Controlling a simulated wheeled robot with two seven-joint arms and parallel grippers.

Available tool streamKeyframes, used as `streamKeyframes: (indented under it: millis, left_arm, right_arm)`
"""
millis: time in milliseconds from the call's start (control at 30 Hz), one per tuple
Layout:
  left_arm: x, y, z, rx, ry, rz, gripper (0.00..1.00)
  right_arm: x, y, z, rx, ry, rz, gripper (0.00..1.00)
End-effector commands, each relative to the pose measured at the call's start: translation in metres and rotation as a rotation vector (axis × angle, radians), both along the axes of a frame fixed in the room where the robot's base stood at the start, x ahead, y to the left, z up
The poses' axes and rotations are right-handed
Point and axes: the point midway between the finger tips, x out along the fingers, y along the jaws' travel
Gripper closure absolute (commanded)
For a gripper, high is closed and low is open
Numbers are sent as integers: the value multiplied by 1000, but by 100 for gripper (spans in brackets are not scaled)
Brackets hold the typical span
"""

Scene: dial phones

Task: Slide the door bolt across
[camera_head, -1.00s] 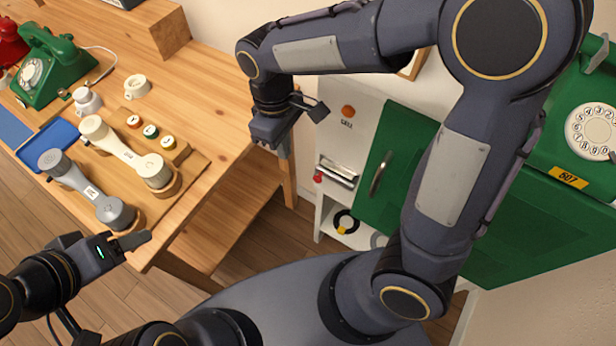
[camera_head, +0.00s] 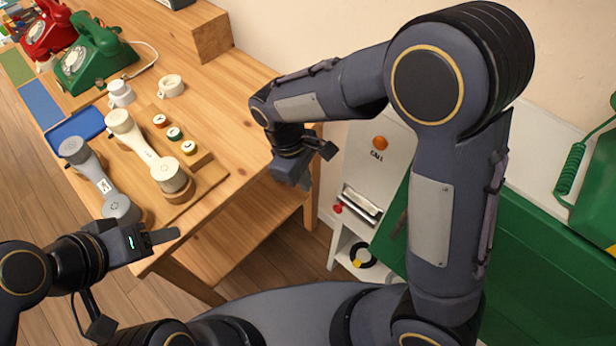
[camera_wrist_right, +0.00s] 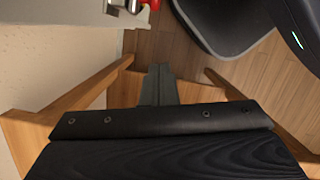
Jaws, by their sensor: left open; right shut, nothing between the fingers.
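A silver metal piece (camera_head: 361,205) sits on the front of the white cabinet, with a red knob (camera_head: 337,208) beside it. I cannot tell for certain whether this is the door bolt. The green door (camera_head: 395,222) to its right is partly hidden behind my right arm. My right gripper (camera_head: 304,186) is shut and empty, left of the cabinet and apart from the silver piece. Its closed fingers (camera_wrist_right: 158,84) point towards the floor in the right wrist view, and the red knob (camera_wrist_right: 150,4) shows at the top edge. My left gripper (camera_head: 160,238) is open and empty by the table's front edge.
The wooden table (camera_head: 225,115) holds a green dial phone (camera_head: 92,55), a red phone (camera_head: 45,30), a white handset (camera_head: 148,152), a grey handset (camera_head: 100,180) and a blue tray (camera_head: 75,128). An orange CALL button (camera_head: 380,142) is on the cabinet above the silver piece.

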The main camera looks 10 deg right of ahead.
Motion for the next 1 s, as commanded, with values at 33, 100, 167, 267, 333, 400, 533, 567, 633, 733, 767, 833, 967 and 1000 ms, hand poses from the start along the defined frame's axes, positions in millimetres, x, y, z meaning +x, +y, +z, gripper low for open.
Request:
streamKeyframes:
  millis: [33,100,167,267,333,400,533,567,633,733,767,833,967,1000]
  left_arm:
    - [0,0,-4,0,0,0,46]
    - [0,0,-6,0,0,0,46]
    - [0,0,-8,0,0,0,46]
    - [0,0,-11,0,0,0,46]
    - [0,0,-9,0,0,0,46]
    - [0,0,-7,0,1,0,46]
    - [0,0,-5,0,0,0,46]
    - [0,0,-5,0,0,0,46]
    - [0,0,-5,0,0,0,46]
    - [0,0,-5,0,0,0,46]
    - [0,0,-5,0,0,0,46]
    - [0,0,-5,0,0,0,46]
    - [0,0,-5,0,0,0,46]
    - [0,0,-5,0,0,0,46]
  right_arm:
    - [-3,-3,-14,-4,5,0,100]
    - [-5,-6,-29,-4,5,0,100]
    - [-7,-9,-42,-4,5,0,100]
    - [-10,-12,-62,-3,5,0,100]
    - [-13,-17,-64,0,0,-2,100]
    - [-19,-25,-56,2,-2,-2,100]
    - [-27,-36,-50,1,-1,-1,100]
    - [-29,-38,-49,1,-1,0,100]
    - [-30,-40,-48,1,-1,0,100]
    - [-32,-42,-47,0,0,0,100]
    - [-32,-42,-47,0,0,0,100]
    - [-32,-42,-47,0,0,0,100]
    - [-32,-42,-47,0,0,0,100]
    - [-32,-42,-47,0,0,-1,100]
